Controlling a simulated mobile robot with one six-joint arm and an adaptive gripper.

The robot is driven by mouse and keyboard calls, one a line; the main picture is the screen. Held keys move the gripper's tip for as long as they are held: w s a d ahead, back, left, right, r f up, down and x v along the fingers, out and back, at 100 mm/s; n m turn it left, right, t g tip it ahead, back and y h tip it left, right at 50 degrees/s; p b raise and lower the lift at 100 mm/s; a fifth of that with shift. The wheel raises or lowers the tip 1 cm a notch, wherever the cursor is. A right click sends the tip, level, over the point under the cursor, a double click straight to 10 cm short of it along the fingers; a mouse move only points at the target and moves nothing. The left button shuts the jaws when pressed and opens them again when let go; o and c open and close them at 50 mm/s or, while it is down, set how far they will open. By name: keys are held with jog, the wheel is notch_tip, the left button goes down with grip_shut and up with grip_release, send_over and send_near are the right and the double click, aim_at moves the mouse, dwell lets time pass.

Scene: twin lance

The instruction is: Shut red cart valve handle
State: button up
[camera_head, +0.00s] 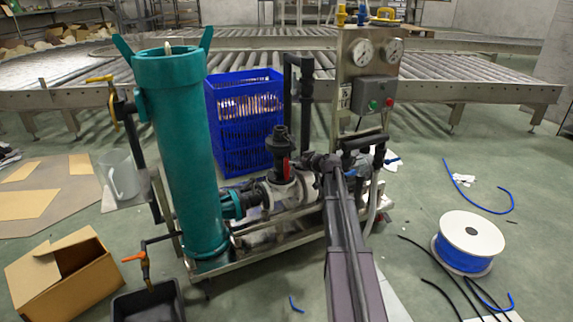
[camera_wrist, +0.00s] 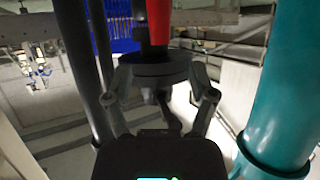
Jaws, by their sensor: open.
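The red valve handle (camera_head: 287,169) shows as a small red strip on the cart's pump and pipe assembly, below a black cap (camera_head: 279,140). In the wrist view the red handle (camera_wrist: 159,22) stands upright at the top centre, its upper end cut off by the frame. My gripper (camera_head: 312,160) is just right of the handle in the head view. In the wrist view my gripper (camera_wrist: 158,80) is open, with a dark round part (camera_wrist: 155,68) between or just beyond its fingers. I cannot tell whether the fingers touch it.
The teal cylinder (camera_head: 178,150) stands left of the handle and close on the right in the wrist view (camera_wrist: 285,90). A gauge panel (camera_head: 372,75) rises behind my arm. A blue crate (camera_head: 244,120) is behind. An orange handle (camera_head: 134,257) sits low left.

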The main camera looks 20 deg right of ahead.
aim_at(288, 160)
jog(key=shift+b+x, duration=1.3)
jog(key=shift+x, duration=2.7)
jog(key=shift+r, duration=0.1)
grip_shut()
